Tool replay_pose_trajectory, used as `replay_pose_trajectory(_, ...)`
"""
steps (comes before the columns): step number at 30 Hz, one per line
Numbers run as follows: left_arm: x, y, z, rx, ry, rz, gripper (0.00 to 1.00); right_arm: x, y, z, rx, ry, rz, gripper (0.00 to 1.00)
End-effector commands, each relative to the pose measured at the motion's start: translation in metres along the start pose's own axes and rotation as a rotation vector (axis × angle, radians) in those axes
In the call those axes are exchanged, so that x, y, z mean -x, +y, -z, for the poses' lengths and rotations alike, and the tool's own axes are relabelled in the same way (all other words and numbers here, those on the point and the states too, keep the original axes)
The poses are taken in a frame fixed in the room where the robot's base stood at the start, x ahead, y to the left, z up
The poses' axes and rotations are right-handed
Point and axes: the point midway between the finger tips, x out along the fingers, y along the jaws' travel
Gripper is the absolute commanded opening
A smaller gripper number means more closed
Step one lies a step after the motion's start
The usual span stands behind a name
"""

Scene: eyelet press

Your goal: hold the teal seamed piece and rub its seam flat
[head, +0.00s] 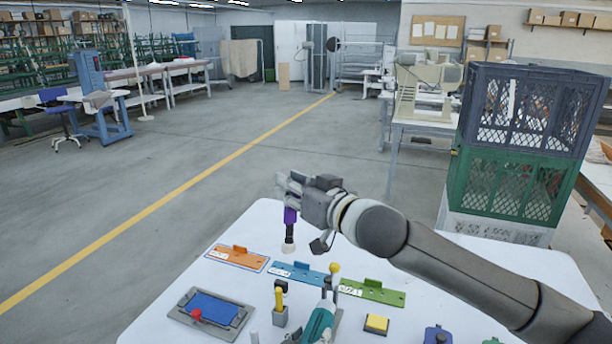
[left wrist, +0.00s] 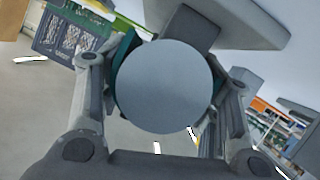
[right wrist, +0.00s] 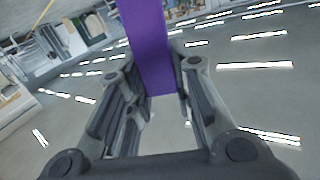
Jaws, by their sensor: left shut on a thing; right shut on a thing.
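The teal piece (head: 319,323) shows at the bottom edge of the head view, partly cut off; its seam cannot be made out. In the left wrist view, the fingers of my left gripper (left wrist: 165,105) stand either side of a round grey end face (left wrist: 168,87), with teal (left wrist: 124,72) showing behind its rim. My left gripper is shut on this teal piece. My right gripper (head: 291,190) is shut on a purple-handled tool (head: 290,215) above the table's far part. The tool hangs upright, its pale tip low. Its purple handle (right wrist: 148,45) fills the right wrist view's upper middle.
The white table (head: 250,224) holds an orange plate (head: 237,258), a blue plate (head: 297,272), a green plate (head: 372,292), a grey tray with a blue pad (head: 190,320) and red knob, and a yellow button block (head: 376,324). Stacked crates (head: 510,180) stand beyond the table's right side.

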Motion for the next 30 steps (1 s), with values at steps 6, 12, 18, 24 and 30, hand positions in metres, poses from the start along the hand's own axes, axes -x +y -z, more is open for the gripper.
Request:
replay_pose_trajectory(6,0.000,0.000,0.000,0.000,0.000,0.000,0.34,0.009,-0.009,-0.036,0.061,0.000,0.166,0.00)
replay_pose_trajectory(12,0.000,0.000,0.000,0.000,0.000,0.000,0.34,0.028,-0.011,-0.083,0.107,0.008,0.336,0.00)
replay_pose_trajectory(18,0.000,0.000,0.000,0.000,0.000,0.000,0.34,0.054,-0.006,-0.123,0.145,0.024,0.475,0.00)
replay_pose_trajectory(24,0.000,0.000,0.000,0.000,0.000,0.000,0.34,0.073,-0.002,-0.143,0.167,0.037,0.548,0.00)
replay_pose_trajectory(30,0.000,0.000,0.000,0.000,0.000,0.000,0.34,0.076,0.000,-0.154,0.171,0.041,0.566,0.00)
